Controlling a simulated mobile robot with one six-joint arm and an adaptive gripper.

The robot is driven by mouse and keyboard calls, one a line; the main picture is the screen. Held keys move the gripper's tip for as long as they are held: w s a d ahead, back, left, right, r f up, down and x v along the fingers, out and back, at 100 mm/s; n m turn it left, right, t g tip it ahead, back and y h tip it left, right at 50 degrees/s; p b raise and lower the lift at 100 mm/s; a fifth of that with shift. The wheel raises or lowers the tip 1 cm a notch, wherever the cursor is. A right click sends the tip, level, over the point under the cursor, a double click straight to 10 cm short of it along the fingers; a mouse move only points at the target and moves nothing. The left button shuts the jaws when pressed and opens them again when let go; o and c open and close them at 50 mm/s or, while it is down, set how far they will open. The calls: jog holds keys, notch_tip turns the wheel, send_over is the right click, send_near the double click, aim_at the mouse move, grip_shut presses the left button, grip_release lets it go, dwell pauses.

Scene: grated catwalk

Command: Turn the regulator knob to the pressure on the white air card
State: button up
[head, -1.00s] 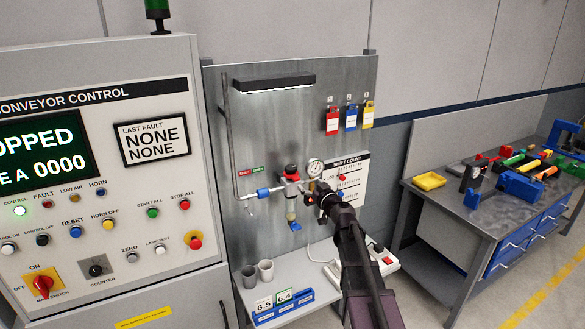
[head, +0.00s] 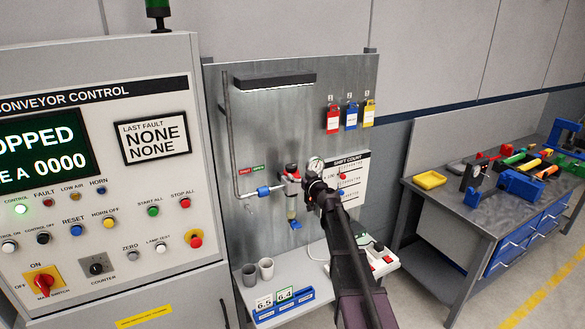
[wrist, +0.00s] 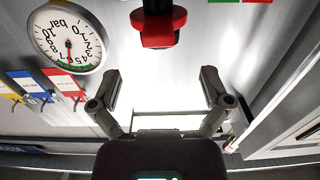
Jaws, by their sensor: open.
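The air regulator has a dark knob with a red collar (head: 292,176) on the grey panel. In the wrist view the dark knob and red collar (wrist: 158,28) are at the top centre, beyond my fingertips. The round pressure gauge (head: 316,165) is just right of it; in the wrist view (wrist: 68,38) its red needle points down near a green band, exact value unclear. My gripper (wrist: 163,88) is open and empty, apart from the knob. A white card reading 6.5 (head: 264,302) stands beside a green-edged card reading 6.4 (head: 285,295).
A blue valve handle (head: 263,191) is on the pipe left of the regulator. Red, blue and yellow tags (head: 351,117) hang upper right. Two grey cups (head: 266,268) stand on the shelf below. The conveyor control cabinet (head: 110,200) bounds the left; a tool bench (head: 480,195) is at right.

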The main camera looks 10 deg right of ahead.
aim_at(294, 168)
jog(key=shift+x, duration=3.2)
jog(key=shift+c, duration=0.3)
jog(key=c, duration=1.1)
